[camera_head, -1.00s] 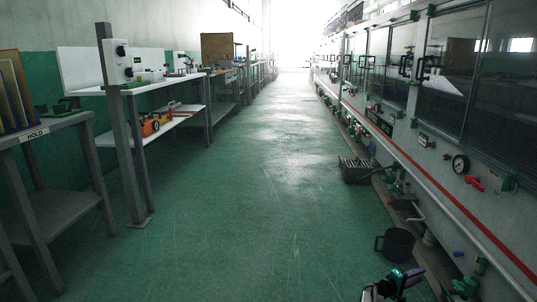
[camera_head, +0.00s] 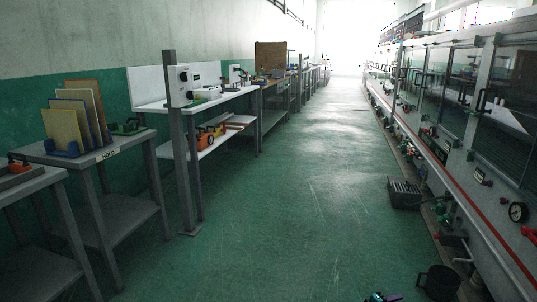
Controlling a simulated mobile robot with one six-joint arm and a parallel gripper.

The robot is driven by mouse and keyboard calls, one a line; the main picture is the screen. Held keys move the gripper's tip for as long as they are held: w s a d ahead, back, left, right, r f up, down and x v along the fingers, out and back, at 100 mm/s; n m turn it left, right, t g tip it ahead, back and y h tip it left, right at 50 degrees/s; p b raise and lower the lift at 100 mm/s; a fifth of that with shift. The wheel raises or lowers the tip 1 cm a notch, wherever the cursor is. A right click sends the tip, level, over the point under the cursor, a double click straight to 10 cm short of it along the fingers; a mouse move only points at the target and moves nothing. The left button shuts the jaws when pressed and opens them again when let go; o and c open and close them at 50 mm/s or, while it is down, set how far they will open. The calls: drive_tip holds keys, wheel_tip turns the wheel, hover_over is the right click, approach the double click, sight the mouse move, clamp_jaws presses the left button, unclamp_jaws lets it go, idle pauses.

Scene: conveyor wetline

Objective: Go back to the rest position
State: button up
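Only the top of my gripper (camera_head: 383,297) shows, as a small dark, purple and green piece at the bottom edge, right of the middle. The rest of it is cut off by the frame. Its fingers cannot be made out, so I cannot tell whether it is open or shut or holds anything. It shows left of a dark bucket (camera_head: 439,282) on the floor.
The green floor aisle (camera_head: 310,200) ahead is clear. Left stand grey benches, one a HOLD table (camera_head: 125,150) with upright panels (camera_head: 62,130), and a post (camera_head: 178,150). Right runs the wetline with glazed doors (camera_head: 445,90); a dark crate (camera_head: 404,194) sits beside it.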

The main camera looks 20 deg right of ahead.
drive_tip(key=s+a+r+y+p, duration=0.2)
drive_tip(key=a+p, duration=0.3)
drive_tip(key=a, duration=0.4)
drive_tip(key=s+a+r+y+p, duration=0.1)
drive_tip(key=a+r+p, duration=0.1)
drive_tip(key=a+p, duration=0.5)
drive_tip(key=s+a+r+y+p, duration=0.2)
drive_tip(key=a+p, duration=0.1)
drive_tip(key=a, duration=0.9)
drive_tip(key=s+a+r+g+y+p, duration=0.2)
drive_tip(key=s+a+y+p, duration=0.1)
drive_tip(key=s+a, duration=0.5)
drive_tip(key=s+a+r+g+y+p, duration=0.2)
drive_tip(key=s+a+y+p, duration=0.1)
drive_tip(key=s+a, duration=0.6)
drive_tip(key=s+a+r+m+g+y+p, duration=0.1)
drive_tip(key=s+a+r+g+y+p, duration=0.1)
drive_tip(key=s+a, duration=0.6)
drive_tip(key=a+y+p, duration=0.1)
drive_tip(key=a+y, duration=0.1)
drive_tip(key=a, duration=0.4)
drive_tip(key=shift+s+r+y, duration=0.2)
drive_tip(key=shift+y, duration=0.1)
drive_tip(key=shift+d, duration=0.15)
